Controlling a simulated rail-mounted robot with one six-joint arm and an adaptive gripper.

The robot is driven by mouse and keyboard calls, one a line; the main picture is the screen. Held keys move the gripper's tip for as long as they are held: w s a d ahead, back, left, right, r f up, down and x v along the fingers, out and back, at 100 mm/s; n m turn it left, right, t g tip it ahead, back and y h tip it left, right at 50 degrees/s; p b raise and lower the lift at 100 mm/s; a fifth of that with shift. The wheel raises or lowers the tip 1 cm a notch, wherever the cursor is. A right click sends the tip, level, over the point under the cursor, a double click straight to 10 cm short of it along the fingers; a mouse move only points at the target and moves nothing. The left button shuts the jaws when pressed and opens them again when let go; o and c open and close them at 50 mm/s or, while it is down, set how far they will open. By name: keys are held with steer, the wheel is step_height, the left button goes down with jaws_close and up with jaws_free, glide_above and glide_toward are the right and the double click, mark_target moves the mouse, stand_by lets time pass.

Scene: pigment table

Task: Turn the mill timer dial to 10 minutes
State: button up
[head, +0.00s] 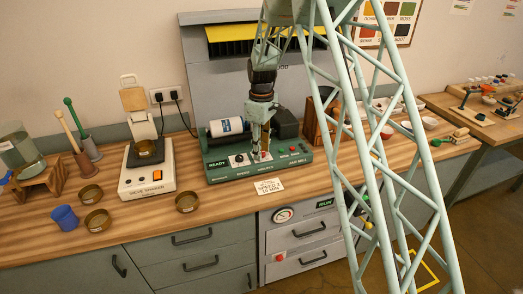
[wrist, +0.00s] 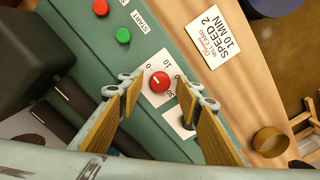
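The timer dial (wrist: 160,82) is a small red knob on a white plate marked 0, 10 and 30 in the wrist view. Its white pointer line appears to lie toward the 0 side. My gripper (wrist: 157,88) is open, with one wood-coloured finger on each side of the dial in the picture. I cannot tell whether either finger touches it. In the head view my gripper (head: 262,157) points down at the front panel of the green jar mill (head: 222,171) and largely hides the dial.
A dark knob (wrist: 188,123) on another white plate is partly hidden by a finger. Green (wrist: 123,36) and red (wrist: 101,8) buttons sit nearby. A card (wrist: 216,37) reads speed 2, 10 min. A scale-like sieve shaker (head: 147,178) and brass rings (head: 187,202) stand left.

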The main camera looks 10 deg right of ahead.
steer(key=shift+c, duration=0.3)
steer(key=c, duration=0.8)
steer(key=shift+m, duration=0.7)
steer(key=m, duration=0.4)
steer(key=shift+m, duration=0.4)
steer(key=m, duration=0.5)
steer(key=shift+p, duration=0.35)
steer(key=shift+m, duration=0.5)
steer(key=o, duration=0.9)
steer(key=shift+c, duration=0.2)
